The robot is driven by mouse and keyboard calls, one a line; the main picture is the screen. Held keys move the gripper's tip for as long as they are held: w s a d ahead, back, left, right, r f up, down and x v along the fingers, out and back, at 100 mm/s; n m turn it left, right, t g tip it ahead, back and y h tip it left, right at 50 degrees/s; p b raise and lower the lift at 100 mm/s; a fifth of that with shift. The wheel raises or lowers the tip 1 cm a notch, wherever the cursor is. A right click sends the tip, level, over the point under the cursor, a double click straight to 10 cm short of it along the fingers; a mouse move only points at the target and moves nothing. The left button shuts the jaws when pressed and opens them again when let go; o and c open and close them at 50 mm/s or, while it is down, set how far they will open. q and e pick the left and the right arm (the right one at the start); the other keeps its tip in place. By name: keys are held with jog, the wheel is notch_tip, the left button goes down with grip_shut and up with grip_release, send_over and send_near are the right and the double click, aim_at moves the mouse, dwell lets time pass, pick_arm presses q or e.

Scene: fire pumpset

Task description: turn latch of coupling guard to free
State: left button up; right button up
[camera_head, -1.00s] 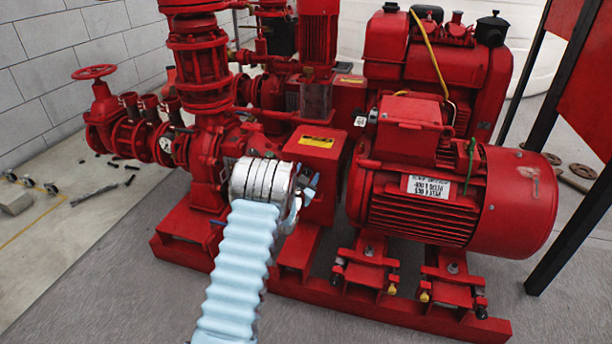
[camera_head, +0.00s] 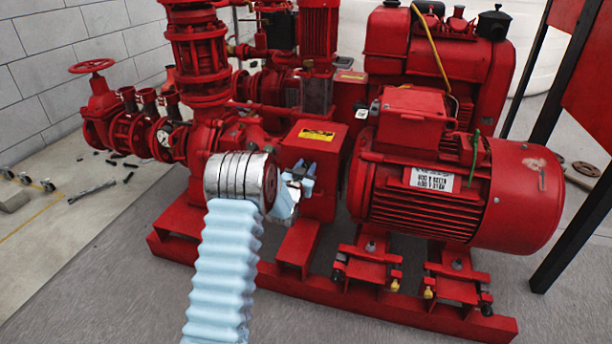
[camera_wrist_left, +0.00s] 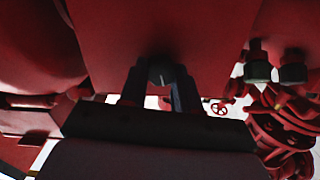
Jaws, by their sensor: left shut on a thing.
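The coupling guard (camera_head: 325,150) is a red box with a yellow label on top, between the pump and the large red motor in the head view. My left gripper (camera_head: 308,168) is at the guard's near side, with its wrist to the left. In the left wrist view, a small dark round latch knob (camera_wrist_left: 160,70) sits on the red guard face (camera_wrist_left: 170,30). The two fingers of my left gripper (camera_wrist_left: 158,88) stand on either side of it, shut on it. The latch is hidden in the head view. My right gripper is not in view.
The large motor (camera_head: 515,205) stands close to the right of the guard. The red pump body (camera_head: 205,140) and piping are to the left. The red base frame (camera_head: 400,305) runs below. Open grey floor (camera_head: 110,300) lies in front.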

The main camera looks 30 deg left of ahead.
pick_arm(q)
jog(key=n+b, duration=0.2)
jog(key=b, duration=0.1)
jog(key=shift+a+f+n, duration=0.1)
jog(key=shift+f+n, duration=0.15)
jog(key=shift+n, duration=0.15)
jog(key=n+b, duration=0.1)
jog(key=n, duration=0.1)
jog(key=shift+r+n, duration=0.15)
jog(key=shift+n, duration=0.25)
jog(key=n, duration=0.4)
jog(key=shift+a, duration=0.1)
jog(key=shift+n, duration=2.7)
jog(key=o, duration=1.1)
jog(key=shift+c, duration=0.2)
jog(key=shift+s, duration=0.15)
